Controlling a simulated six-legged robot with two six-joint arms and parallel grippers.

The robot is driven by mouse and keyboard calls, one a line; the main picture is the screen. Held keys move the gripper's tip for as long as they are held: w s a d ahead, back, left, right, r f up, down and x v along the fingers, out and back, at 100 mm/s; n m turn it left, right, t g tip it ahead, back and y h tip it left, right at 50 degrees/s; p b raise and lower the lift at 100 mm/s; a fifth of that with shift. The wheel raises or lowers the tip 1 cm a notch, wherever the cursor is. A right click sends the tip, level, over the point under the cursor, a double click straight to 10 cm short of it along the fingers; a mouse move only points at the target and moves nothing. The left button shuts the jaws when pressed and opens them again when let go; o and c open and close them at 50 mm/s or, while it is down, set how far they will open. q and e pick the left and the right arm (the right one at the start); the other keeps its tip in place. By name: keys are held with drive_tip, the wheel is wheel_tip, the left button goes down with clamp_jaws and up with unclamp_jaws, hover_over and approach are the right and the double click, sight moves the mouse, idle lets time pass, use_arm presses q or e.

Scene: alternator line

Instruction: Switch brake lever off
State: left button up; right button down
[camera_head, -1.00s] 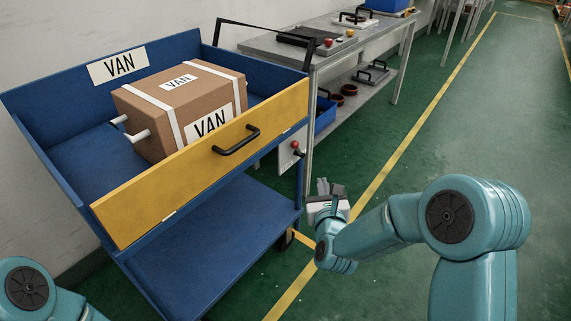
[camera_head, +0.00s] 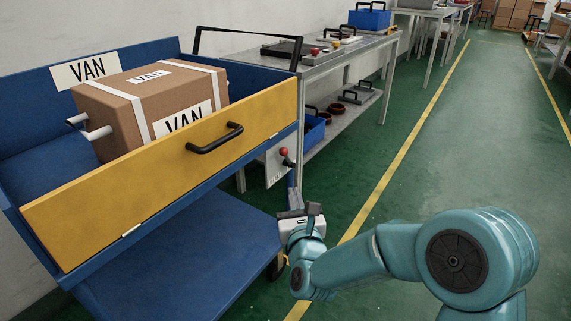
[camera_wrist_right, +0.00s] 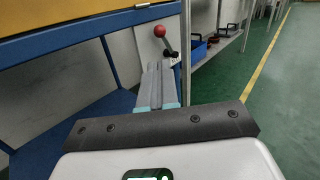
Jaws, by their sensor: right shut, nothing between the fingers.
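The brake lever (camera_head: 287,158) has a red ball knob and a dark arm. It is mounted on a light plate (camera_head: 275,170) at the right end of the blue cart (camera_head: 190,250). In the right wrist view the red knob (camera_wrist_right: 159,31) shows just beyond my fingers, with its dark arm slanting down to the right. My right gripper (camera_head: 294,188) is shut and empty, below the lever in the head view; in the wrist view its fingertips (camera_wrist_right: 157,66) appear close under the knob. I cannot tell whether they touch. My left gripper is not in view.
The cart carries a cardboard box (camera_head: 125,118) marked VAN behind a yellow front panel (camera_head: 100,200) with a black handle (camera_head: 214,138). A grey workbench (camera_head: 345,62) with a blue bin (camera_head: 314,130) stands beyond. The green floor on the right is clear.

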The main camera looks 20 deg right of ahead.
drive_tip(key=shift+w, duration=0.1)
drive_tip(key=b, duration=0.2)
approach(284, 154)
drive_tip(key=w, duration=0.3)
drive_tip(key=w+d, duration=0.1)
drive_tip(key=w, duration=0.1)
drive_tip(key=shift+w, duration=0.15)
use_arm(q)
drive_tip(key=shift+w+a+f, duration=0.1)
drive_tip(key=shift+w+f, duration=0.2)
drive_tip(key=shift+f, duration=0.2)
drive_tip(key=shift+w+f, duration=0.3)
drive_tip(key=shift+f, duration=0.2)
use_arm(e)
drive_tip(key=shift+w+d+r, duration=0.1)
drive_tip(key=shift+w+r, duration=0.05)
drive_tip(key=shift+w, duration=0.5)
